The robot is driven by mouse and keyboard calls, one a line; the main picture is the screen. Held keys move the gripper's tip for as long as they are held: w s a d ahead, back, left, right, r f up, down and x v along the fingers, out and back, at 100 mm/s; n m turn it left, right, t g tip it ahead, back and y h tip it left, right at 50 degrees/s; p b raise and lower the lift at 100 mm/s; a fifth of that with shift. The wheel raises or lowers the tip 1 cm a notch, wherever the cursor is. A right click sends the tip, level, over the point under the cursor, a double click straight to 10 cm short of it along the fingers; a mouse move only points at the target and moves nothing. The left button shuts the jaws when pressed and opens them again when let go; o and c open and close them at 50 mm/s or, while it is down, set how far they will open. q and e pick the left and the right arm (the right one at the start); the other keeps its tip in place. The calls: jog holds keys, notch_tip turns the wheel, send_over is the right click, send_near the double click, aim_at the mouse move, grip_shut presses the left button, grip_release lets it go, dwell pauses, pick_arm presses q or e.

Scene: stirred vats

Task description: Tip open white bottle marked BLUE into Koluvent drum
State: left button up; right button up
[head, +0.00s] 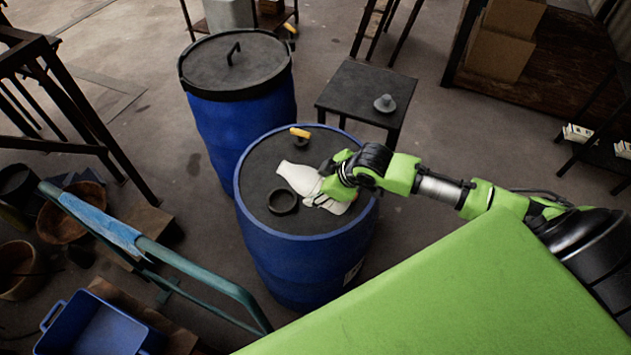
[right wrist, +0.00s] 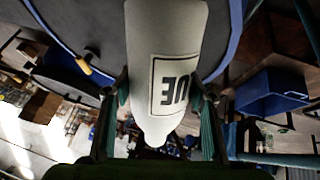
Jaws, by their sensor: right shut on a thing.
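A white bottle (head: 298,178) is in my right gripper (head: 333,188), over the top of the nearer blue drum (head: 290,250). It leans well over, its narrow neck toward the upper left in the head view. In the right wrist view the bottle (right wrist: 165,40) is between both fingers, and its label shows "UE" upside down. A dark ring (head: 283,198) is on the drum top beside the bottle; the neck is not over it. The drum's side label is too small to read. I cannot see any liquid leaving the bottle. My left gripper is not in view.
A second blue drum (head: 240,125) with a black handled lid stands behind. A yellow-handled fitting (head: 299,133) is on the nearer drum's top. A black stool (head: 365,88) holds a grey funnel-like piece (head: 385,103). A blue-green rail (head: 150,245) and a blue bin (head: 95,325) are at lower left.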

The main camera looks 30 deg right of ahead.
jog(key=shift+d+f+g+h+p, duration=0.25)
jog(key=shift+g+h+p, duration=0.5)
jog(key=shift+p, duration=0.75)
jog(key=shift+s+f+n+g+h+p, duration=0.1)
jog(key=shift+f+n+g+h+p, duration=0.2)
jog(key=shift+f+g+h+p, duration=0.55)
jog(key=shift+a+r+g+h+p, duration=0.1)
jog(key=shift+r+g+h+p, duration=0.2)
jog(key=shift+p, duration=0.5)
jog(key=shift+a+r+h, duration=0.1)
jog(key=shift+h, duration=0.2)
jog(key=shift+r+g, duration=0.1)
jog(key=shift+g, duration=0.3)
jog(key=shift+w+a+r+h, duration=0.1)
jog(key=shift+w+r+h, duration=0.2)
jog(key=shift+h, duration=0.2)
jog(key=shift+a+r+n+g+h, duration=0.1)
jog(key=shift+r+n+g+h, duration=0.2)
jog(key=shift+r+g+h, duration=0.3)
jog(key=shift+w+a+r+g+h, duration=0.3)
jog(key=shift+r+g+h, duration=0.1)
jog(key=shift+r+g, duration=0.15)
jog(key=shift+a+r+g+h+b, duration=0.1)
jog(key=shift+r+g+h+b, duration=0.2)
jog(key=shift+r, duration=0.1)
